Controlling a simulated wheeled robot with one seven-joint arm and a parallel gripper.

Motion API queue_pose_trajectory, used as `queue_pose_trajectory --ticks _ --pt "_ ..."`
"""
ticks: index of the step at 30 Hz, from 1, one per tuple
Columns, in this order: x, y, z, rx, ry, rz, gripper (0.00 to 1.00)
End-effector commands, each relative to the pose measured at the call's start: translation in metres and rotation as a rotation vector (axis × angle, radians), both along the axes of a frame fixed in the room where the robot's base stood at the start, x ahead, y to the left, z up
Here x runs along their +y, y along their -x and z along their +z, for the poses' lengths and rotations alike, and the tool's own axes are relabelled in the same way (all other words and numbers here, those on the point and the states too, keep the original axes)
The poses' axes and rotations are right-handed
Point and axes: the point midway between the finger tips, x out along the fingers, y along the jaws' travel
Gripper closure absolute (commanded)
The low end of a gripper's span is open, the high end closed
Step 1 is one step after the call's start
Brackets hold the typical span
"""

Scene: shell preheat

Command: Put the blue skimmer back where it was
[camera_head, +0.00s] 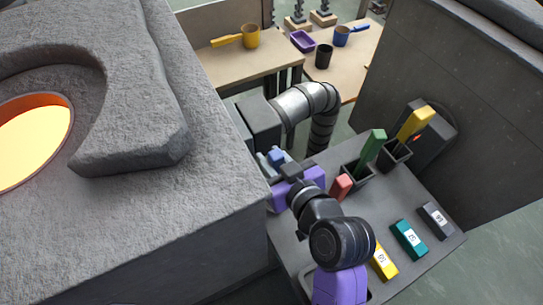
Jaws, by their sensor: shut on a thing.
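The blue skimmer shows only as a short blue handle end (276,156) at my gripper (279,165). My gripper is shut on it, beside the near side of the grey stone furnace block. The rest of the skimmer is hidden behind my gripper or the furnace edge. A green handle (374,145) stands upright in a dark square holder (356,174). A yellow handle (416,122) leans in a second dark holder (396,156). A red handle (341,186) shows just right of my wrist; its lower part is hidden.
The stone furnace (180,210) with a glowing opening (38,140) fills the left. A grey pipe (305,101) rises behind my gripper. Yellow, teal (409,239) and grey (435,220) labelled blocks lie on the dark counter (445,245). A blue-handled pot (343,36) stands on the far table.

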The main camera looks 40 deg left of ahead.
Motion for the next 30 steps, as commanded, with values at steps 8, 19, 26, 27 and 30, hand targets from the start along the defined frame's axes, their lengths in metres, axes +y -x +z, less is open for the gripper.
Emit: queue_pose_trajectory --ticks 8,19,26,27,30 --pt "0.0002 -0.0003 -0.0024 -0.002 -0.003 -0.001 1.00" --pt "0.0001 0.0001 -0.0060 0.000 0.000 0.000 0.53" --pt "0.0001 0.0001 -0.0047 0.000 -0.001 0.000 0.53" --pt "0.0001 0.0001 -0.0030 0.000 -0.001 0.000 0.53" --pt "-0.0067 0.0024 -0.0013 0.000 -0.001 -0.002 0.53"
